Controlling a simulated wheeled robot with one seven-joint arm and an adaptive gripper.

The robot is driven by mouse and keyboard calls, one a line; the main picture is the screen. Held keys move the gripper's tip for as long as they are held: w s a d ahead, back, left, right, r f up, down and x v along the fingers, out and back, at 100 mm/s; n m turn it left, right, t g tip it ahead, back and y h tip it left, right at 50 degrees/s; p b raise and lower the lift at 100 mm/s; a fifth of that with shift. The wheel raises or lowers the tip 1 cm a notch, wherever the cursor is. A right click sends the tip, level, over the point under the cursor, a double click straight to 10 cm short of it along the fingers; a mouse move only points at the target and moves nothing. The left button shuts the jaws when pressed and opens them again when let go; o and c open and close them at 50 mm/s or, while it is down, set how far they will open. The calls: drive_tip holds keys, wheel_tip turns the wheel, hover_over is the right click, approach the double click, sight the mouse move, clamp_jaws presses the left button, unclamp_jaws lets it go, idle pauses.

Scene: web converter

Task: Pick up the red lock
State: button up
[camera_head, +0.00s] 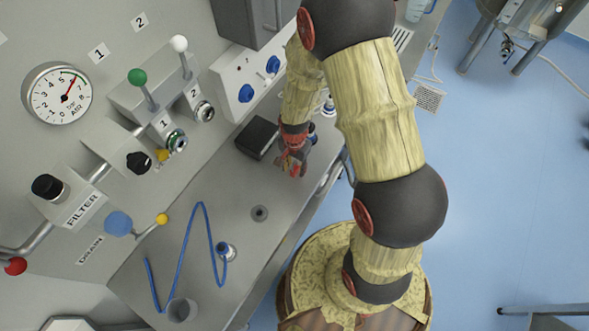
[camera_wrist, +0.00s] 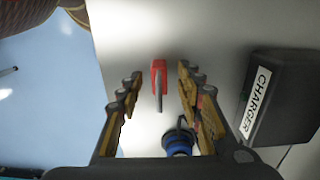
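The red lock (camera_wrist: 158,68) lies on the grey worktop in the wrist view, its grey shackle pointing down toward my gripper. My gripper (camera_wrist: 160,78) is open, with one finger left and one finger right of the lock. There are visible gaps between the lock and both fingers. In the head view my gripper (camera_head: 292,164) is low over the worktop; red shows there, but I cannot tell the lock from the gripper's parts.
A black charger box (camera_wrist: 287,98) stands right of my gripper; it also shows in the head view (camera_head: 257,138). A blue round object (camera_wrist: 178,143) is below the lock. A blue cable (camera_head: 211,240) lies on the worktop (camera_head: 185,225). A panel with valves and a gauge (camera_head: 57,93) rises behind.

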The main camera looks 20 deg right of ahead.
drive_tip(key=shift+f, duration=0.5)
drive_tip(key=shift+c, duration=0.4)
drive_tip(key=c, duration=0.7)
clamp_jaws()
